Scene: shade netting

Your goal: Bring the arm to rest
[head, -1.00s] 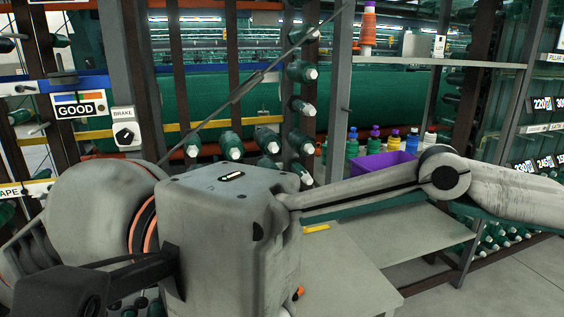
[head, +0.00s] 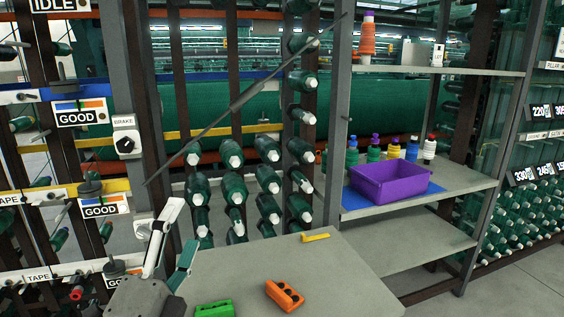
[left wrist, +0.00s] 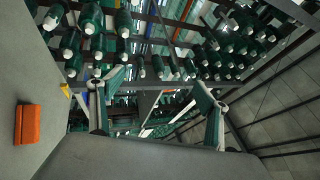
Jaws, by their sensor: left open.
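My left gripper (head: 184,224) is at the lower left of the head view, beside the left edge of the grey table (head: 340,270). Its two fingers are spread and nothing is between them. In the left wrist view the open fingers (left wrist: 155,95) stand apart, with racks of green spools beyond them. My right gripper is not in view.
On the table lie an orange block with holes (head: 284,295), a green block (head: 214,309) and a yellow piece (head: 315,237). A purple bin (head: 391,184) stands on the shelf behind, near several spools. Spool racks and a brake box (head: 126,137) stand close at the left.

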